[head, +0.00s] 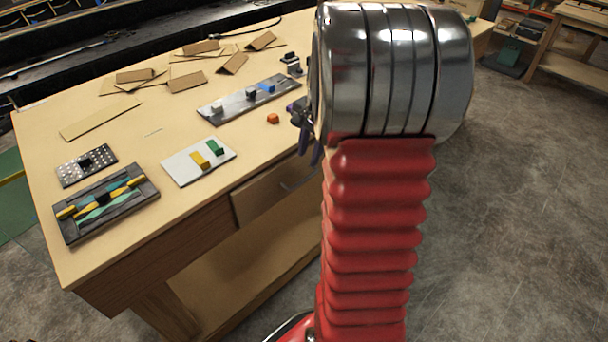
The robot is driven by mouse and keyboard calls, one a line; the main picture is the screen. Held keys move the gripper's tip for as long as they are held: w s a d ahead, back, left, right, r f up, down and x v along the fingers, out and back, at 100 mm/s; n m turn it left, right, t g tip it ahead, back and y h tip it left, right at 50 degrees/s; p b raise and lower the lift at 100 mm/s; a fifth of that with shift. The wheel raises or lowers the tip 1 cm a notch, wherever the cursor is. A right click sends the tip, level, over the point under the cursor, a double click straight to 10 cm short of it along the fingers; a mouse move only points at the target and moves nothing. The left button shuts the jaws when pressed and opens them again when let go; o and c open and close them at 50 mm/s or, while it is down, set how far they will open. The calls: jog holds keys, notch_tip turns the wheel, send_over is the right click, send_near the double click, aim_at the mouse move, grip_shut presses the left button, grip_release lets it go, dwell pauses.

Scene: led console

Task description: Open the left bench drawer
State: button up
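The bench (110,235) has a light wooden top and a darker front side. A wooden drawer front (262,194) sits under the top edge, just left of my red arm. It looks about flush with the bench side, and its right part is hidden behind my arm. A thin dark curved piece, which looks like its handle (300,183), shows at its right. My gripper (306,134) is mostly hidden behind my arm's metal joint. Only dark purplish parts show, near the bench's front edge and above the handle. I cannot see whether the fingers are apart or whether they touch anything.
On the bench top lie a grey panel with sliders (105,205), a white board with yellow and green blocks (183,171), a long grey plate (233,103), an orange knob (272,118) and several cardboard pieces (187,82). A lower shelf (240,277) runs beneath. The floor (530,200) at right is clear.

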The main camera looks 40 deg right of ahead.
aim_at(303, 180)
jog(key=f, duration=0.3)
jog(key=w+f, duration=0.1)
jog(key=f, duration=0.2)
jog(key=w+f, duration=0.1)
jog(key=f, duration=0.3)
jog(key=shift+c, duration=0.4)
grip_shut()
jog(key=shift+r, duration=0.1)
jog(key=shift+a, duration=0.2)
jog(key=shift+s+d, duration=0.1)
